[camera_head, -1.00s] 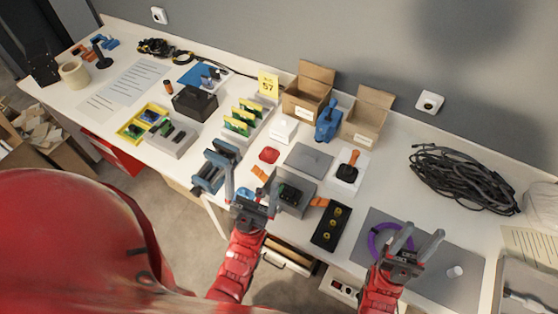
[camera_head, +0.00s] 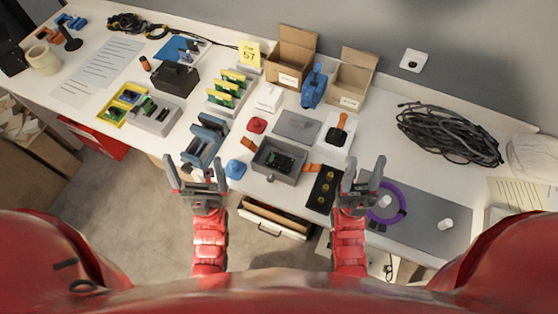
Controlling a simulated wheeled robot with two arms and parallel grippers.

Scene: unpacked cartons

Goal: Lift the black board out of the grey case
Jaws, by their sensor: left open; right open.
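The grey case (camera_head: 276,174) sits open near the front edge of the white table. The black board (camera_head: 277,161) lies inside it, with small green parts showing. Orange pieces stick out at the case's left and right sides. My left gripper (camera_head: 196,168) is open and empty, in front of the table edge and left of the case. My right gripper (camera_head: 364,168) is open and empty, right of the case, near a purple ring (camera_head: 402,205). Both grippers are apart from the case.
A flat grey plate (camera_head: 297,125) lies behind the case. A black strip with yellow rounds (camera_head: 322,188) is right of it; a blue round piece (camera_head: 235,169) and blue-grey rack (camera_head: 205,140) are left. Cartons (camera_head: 352,80) and a cable coil (camera_head: 450,135) stand behind.

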